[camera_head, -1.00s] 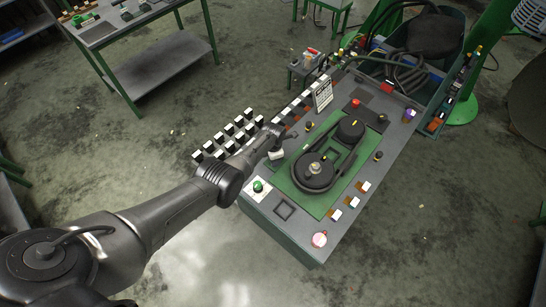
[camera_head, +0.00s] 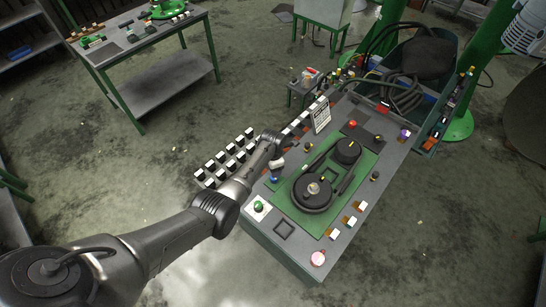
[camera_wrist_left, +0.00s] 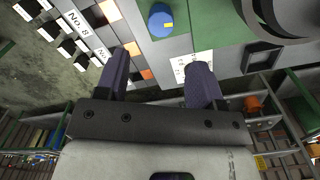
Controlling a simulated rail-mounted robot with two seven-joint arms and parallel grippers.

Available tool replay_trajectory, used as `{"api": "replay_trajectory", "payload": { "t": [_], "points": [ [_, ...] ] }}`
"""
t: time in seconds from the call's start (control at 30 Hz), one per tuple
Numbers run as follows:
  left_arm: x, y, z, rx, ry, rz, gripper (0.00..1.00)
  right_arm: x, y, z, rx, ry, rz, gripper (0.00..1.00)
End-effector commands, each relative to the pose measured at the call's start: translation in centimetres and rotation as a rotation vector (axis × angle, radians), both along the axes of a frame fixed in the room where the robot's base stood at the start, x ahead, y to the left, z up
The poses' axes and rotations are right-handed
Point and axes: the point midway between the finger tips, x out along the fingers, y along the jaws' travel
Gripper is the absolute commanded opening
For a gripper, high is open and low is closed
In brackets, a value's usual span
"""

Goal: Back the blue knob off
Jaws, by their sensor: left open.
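The blue knob (camera_head: 273,180) sits on the left side of the grey bench panel, beside the green plate. In the left wrist view the blue knob (camera_wrist_left: 161,20) is round, with a small yellow mark on its rim. My left gripper (camera_wrist_left: 166,58) is open and empty. In the wrist view its two dark fingers point toward the panel, with the knob beyond the gap and apart from both fingers. In the head view the left gripper (camera_head: 277,160) is close to the knob. My right gripper is not in view.
A green knob (camera_head: 258,205) on a white plate is near the bench's left corner. Black pulleys with a belt (camera_head: 313,192) stand on the green plate (camera_head: 284,197). A white sign (camera_head: 320,115) stands behind the gripper. Rows of black-and-white blocks (camera_head: 228,157) lie left of the bench.

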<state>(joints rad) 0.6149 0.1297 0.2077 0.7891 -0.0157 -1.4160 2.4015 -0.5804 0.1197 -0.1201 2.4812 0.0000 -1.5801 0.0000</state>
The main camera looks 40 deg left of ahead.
Motion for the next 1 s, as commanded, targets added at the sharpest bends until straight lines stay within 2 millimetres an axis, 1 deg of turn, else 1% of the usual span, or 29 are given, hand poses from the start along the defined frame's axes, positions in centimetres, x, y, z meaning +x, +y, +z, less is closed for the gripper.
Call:
{"api": "replay_trajectory", "payload": {
  "t": [0.03,0.1,0.3,0.4,0.57,1.0],
  "points": [
    [0.1,0.0,0.9,0.0,-0.004,0.0,0.62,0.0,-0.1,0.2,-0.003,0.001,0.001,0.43],
    [0.0,0.0,1.8,0.0,-0.004,0.0,0.62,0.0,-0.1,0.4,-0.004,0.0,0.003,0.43],
    [0.0,-0.1,3.7,0.0,-0.001,-0.001,0.62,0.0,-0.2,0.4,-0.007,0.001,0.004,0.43],
    [0.0,-0.1,4.2,0.0,-0.001,-0.001,0.62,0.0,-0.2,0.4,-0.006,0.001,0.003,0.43],
    [0.0,0.0,4.6,0.0,0.0,-0.001,0.62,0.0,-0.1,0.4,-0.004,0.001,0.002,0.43],
    [0.0,0.0,4.6,0.0,0.0,0.0,0.62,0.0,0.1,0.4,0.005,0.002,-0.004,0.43]
  ]
}}
